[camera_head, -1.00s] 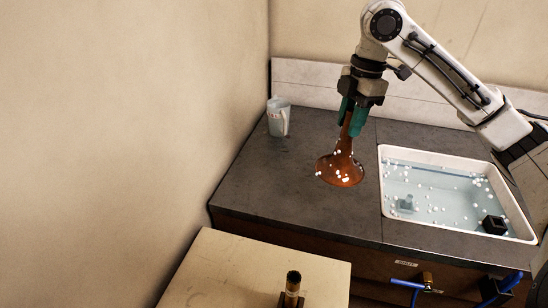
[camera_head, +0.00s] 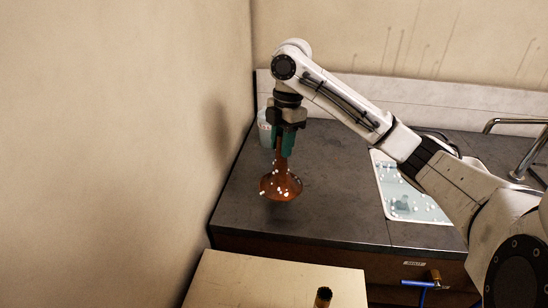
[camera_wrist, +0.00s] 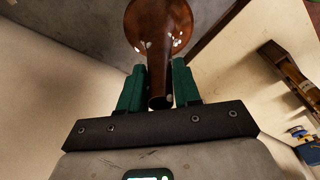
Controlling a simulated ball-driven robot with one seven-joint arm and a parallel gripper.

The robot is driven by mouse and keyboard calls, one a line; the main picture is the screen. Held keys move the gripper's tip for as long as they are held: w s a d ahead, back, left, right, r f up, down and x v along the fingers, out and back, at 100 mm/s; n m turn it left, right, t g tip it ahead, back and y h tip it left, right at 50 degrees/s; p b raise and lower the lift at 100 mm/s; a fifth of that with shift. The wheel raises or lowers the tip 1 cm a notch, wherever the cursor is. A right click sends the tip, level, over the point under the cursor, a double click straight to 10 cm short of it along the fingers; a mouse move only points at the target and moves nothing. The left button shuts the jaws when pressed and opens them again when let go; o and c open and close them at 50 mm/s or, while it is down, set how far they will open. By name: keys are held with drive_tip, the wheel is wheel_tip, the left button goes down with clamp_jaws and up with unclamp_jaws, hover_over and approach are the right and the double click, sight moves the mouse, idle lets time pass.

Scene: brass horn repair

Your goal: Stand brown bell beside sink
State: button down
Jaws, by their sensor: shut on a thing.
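The brown bell (camera_head: 281,184) hangs from my gripper (camera_head: 284,140) with its flared mouth down, over the dark counter left of the sink. White foam spots cling to its flare. My gripper's green fingers are shut on the bell's narrow neck. In the wrist view the bell (camera_wrist: 160,40) shows between the two green fingers (camera_wrist: 159,88). The sink (camera_head: 379,190) holds water with white foam, and my arm hides its right part.
A pale jug (camera_head: 264,127) stands at the back left corner, partly behind my gripper. The wall is close on the left. The dark counter (camera_head: 335,205) is clear between bell and sink. A pale table (camera_head: 250,285) with a dark upright cylinder (camera_head: 323,297) is in front.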

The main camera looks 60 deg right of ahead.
drive_tip(key=f, duration=0.1)
drive_tip(key=w+f, duration=0.2)
drive_tip(key=shift+w+d, duration=0.15)
drive_tip(key=shift+d, duration=0.1)
drive_tip(key=shift+w+d+f, duration=0.1)
drive_tip(key=shift+w+f, duration=0.05)
drive_tip(key=shift+f, duration=1.5)
drive_tip(key=shift+f, duration=0.2)
drive_tip(key=c, duration=0.8)
unclamp_jaws()
drive_tip(key=r, duration=0.8)
drive_tip(key=d+r, duration=0.1)
drive_tip(key=r, duration=0.3)
drive_tip(key=shift+s+d+r, duration=0.1)
drive_tip(key=shift+s+r, duration=0.05)
drive_tip(key=shift+s, duration=0.15)
